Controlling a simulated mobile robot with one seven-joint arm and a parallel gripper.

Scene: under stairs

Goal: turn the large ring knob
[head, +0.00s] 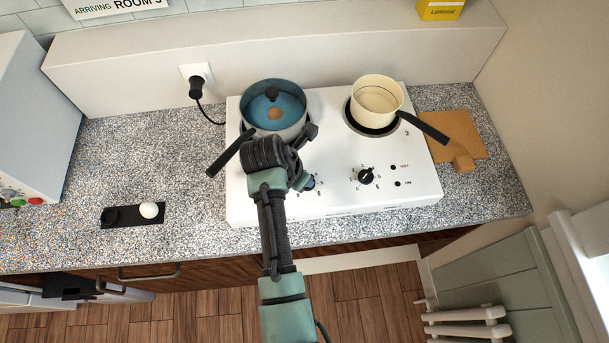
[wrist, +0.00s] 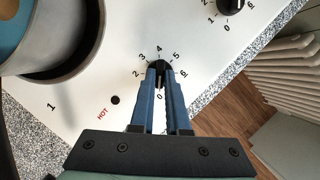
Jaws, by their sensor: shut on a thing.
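The white two-ring hot plate (head: 335,199) stands on the speckled counter. Its left knob (wrist: 159,66) is black, with a printed scale from 0 to 6 around it, on the side of the ring marked 1. My gripper (wrist: 159,74) is shut on this knob, one blue finger on each side. The fingers hide much of the knob, and I cannot read its exact setting. In the head view my gripper (head: 306,182) is at the front of the plate and hides the left knob. The right knob (head: 365,176) is black and untouched, and also shows in the wrist view (wrist: 231,3).
The counter left of the plate is mostly clear.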

